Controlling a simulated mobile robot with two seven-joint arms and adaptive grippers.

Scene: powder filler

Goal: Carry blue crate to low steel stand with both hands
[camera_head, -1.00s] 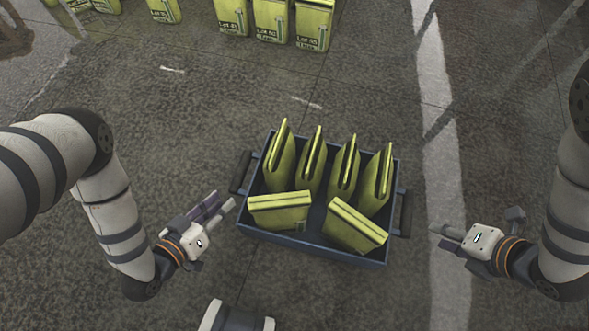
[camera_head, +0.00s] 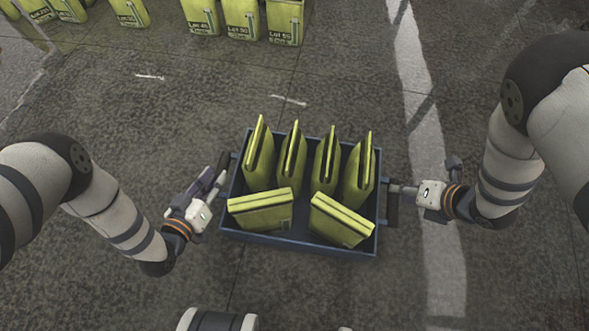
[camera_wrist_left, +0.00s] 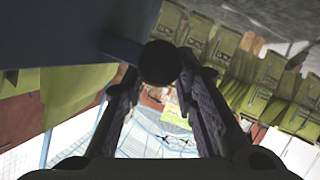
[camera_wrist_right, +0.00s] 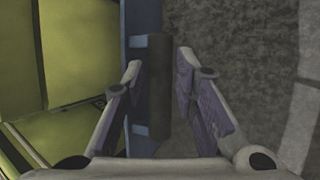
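The blue crate (camera_head: 300,243) sits on the floor in the head view, holding several yellow-green packs. It has a dark bar handle on its left and right ends. My left gripper (camera_head: 220,180) is at the left handle (camera_head: 223,163). In the left wrist view, the round end of that handle (camera_wrist_left: 159,63) lies between the open fingers. My right gripper (camera_head: 393,188) is at the right handle (camera_head: 392,208). In the right wrist view, that handle (camera_wrist_right: 158,85) lies between the open fingers, nearer the left one. I cannot make out the low steel stand.
Several yellow-green packs with lot labels (camera_head: 243,20) stand in a row at the top of the head view. A worn white line (camera_head: 440,250) runs along the floor right of the crate. The floor between crate and row is clear.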

